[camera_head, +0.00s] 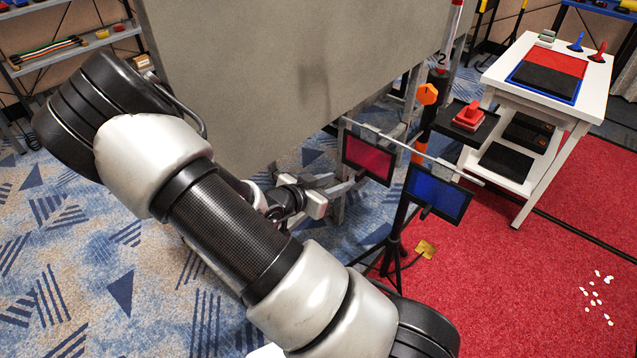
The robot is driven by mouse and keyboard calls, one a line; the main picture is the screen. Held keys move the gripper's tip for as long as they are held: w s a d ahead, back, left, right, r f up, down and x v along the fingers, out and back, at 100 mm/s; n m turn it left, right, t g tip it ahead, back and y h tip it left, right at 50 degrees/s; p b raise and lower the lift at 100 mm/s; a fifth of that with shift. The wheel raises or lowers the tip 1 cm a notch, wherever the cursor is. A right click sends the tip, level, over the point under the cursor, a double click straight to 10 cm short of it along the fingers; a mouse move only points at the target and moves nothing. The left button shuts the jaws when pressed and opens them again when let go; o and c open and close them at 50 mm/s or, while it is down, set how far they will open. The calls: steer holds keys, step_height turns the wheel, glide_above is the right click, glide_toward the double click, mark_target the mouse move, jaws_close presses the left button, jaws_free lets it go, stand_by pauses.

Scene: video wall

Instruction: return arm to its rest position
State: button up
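My arm crosses the left and middle of the view, with large white and black links in the foreground. My gripper (322,192) shows small and partly hidden behind the arm, in front of the lower edge of a large grey panel (290,70). Pale finger parts point to the right. I cannot tell whether they are apart or closed, and I see no object held in them.
Right of the gripper, a black stand (393,245) carries a crossbar with a red screen (368,160) and a blue screen (437,193). A white table (592,92) stands at the right. Red carpet (540,270) is mostly clear, with white scraps (597,292) on it.

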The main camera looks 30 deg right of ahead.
steer(key=w+a+r+n+t+y+p, duration=0.1)
steer(key=w+a+r+y, duration=0.2)
steer(key=a, duration=0.5)
steer(key=a+r+n+t+y+p, duration=0.1)
steer(key=a+r+y, duration=0.2)
steer(key=a+y, duration=0.35)
steer(key=s+a+r+n+y, duration=0.2)
steer(key=a+r+n+y, duration=0.2)
steer(key=a+r, duration=0.65)
steer(key=s+r+n+y, duration=0.2)
steer(key=s+r+n, duration=0.3)
steer(key=s+r, duration=0.35)
steer(key=s+d+r+n+g+h, duration=0.1)
steer(key=s+d+h, duration=0.15)
steer(key=s, duration=0.35)
steer(key=s+d+r+n+h, duration=0.1)
steer(key=s+d+r, duration=0.1)
steer(key=s+d, duration=0.3)
step_height(320, 180, up, 18)
steer(key=p, duration=1.8)
steer(key=shift+s+a+g, duration=0.3)
steer(key=shift+s, duration=0.1)
steer(key=shift+r, duration=0.1)
